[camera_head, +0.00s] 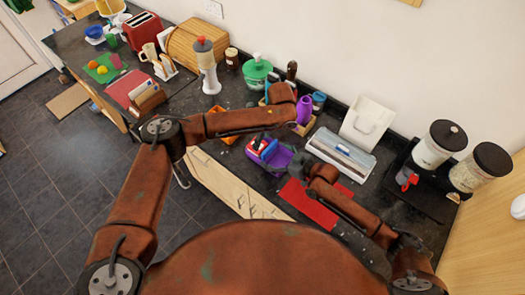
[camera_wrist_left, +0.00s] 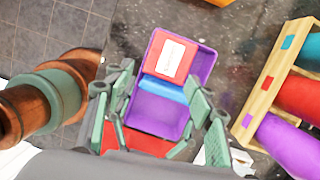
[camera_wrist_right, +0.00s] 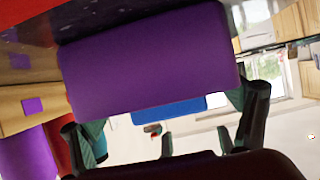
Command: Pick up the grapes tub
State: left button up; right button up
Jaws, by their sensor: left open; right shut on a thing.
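A purple open tub, which I take to be the grapes tub (camera_head: 280,157), is on the dark counter with red and blue items in it. In the left wrist view it (camera_wrist_left: 168,124) holds a red box with a white label and something blue. In the right wrist view its purple wall (camera_wrist_right: 150,68) fills the near view. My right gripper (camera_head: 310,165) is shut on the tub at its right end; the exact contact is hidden. My left gripper (camera_wrist_left: 165,108) is open above the tub, with its fingers apart. No grapes lettering is readable.
A wooden rack with coloured jars (camera_wrist_left: 257,85) stands close behind the tub. A red mat (camera_head: 335,198) and a grey-white case (camera_head: 341,153) lie to its right. An orange container (camera_head: 230,133) is to its left. Large lidded jars (camera_head: 437,145) stand at far right.

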pick_arm(q)
jog(key=o, duration=0.5)
jog(key=s+d+m+t+y, duration=0.1)
jog(key=s+d+t+y, duration=0.2)
jog(key=d+y, duration=0.1)
jog(key=shift+s+d+r+t, duration=0.3)
jog(key=shift+d+t, duration=0.1)
jog(key=shift+d, duration=0.4)
jog(key=shift+t+y, duration=0.4)
jog(key=shift+t, duration=0.1)
jog(key=x, duration=1.1)
jog(key=shift+w+r, duration=0.15)
